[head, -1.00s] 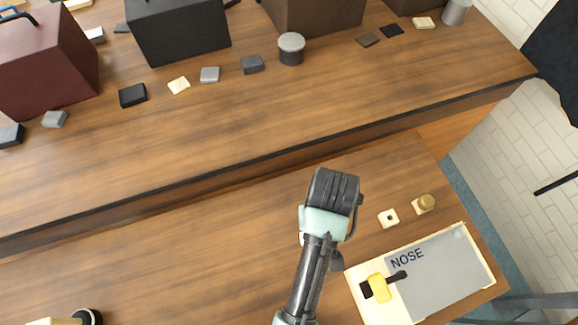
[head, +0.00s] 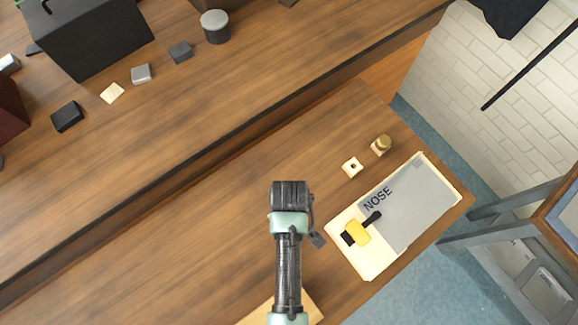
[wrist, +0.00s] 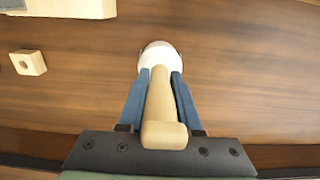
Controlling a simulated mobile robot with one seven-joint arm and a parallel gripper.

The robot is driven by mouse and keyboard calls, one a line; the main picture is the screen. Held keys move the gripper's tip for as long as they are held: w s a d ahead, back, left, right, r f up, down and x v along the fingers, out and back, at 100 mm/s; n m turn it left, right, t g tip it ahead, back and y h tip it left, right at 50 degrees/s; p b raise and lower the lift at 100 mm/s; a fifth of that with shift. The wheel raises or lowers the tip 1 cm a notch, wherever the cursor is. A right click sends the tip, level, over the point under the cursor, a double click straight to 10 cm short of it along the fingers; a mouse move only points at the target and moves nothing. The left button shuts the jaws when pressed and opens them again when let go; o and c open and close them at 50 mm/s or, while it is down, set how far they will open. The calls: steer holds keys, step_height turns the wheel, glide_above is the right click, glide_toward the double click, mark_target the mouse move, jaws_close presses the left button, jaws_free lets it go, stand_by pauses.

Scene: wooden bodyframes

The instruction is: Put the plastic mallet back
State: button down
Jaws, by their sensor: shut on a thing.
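In the wrist view my gripper (wrist: 160,88) has its two blue fingers closed on the pale wooden handle of the plastic mallet (wrist: 160,108). The white rounded head of the mallet shows past the fingertips, over brown wood. The handle's end lies towards the wrist. I cannot tell how high the mallet is above the wood. In the head view my arm reaches up from the bottom middle, over the nearer wooden table (head: 215,245); its fingers and the mallet are hidden there.
A board marked NOSE (head: 408,205) lies at the table's right end, with a yellow and black piece (head: 357,233) on it. A small holed block (head: 352,167) and a brass-topped piece (head: 381,145) stand beside it. The long back bench (head: 175,130) carries boxes and small blocks.

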steer(key=shift+f, duration=0.4)
steer(key=shift+f, duration=0.1)
steer(key=c, duration=0.6)
jaws_free()
steer(key=shift+f, duration=0.1)
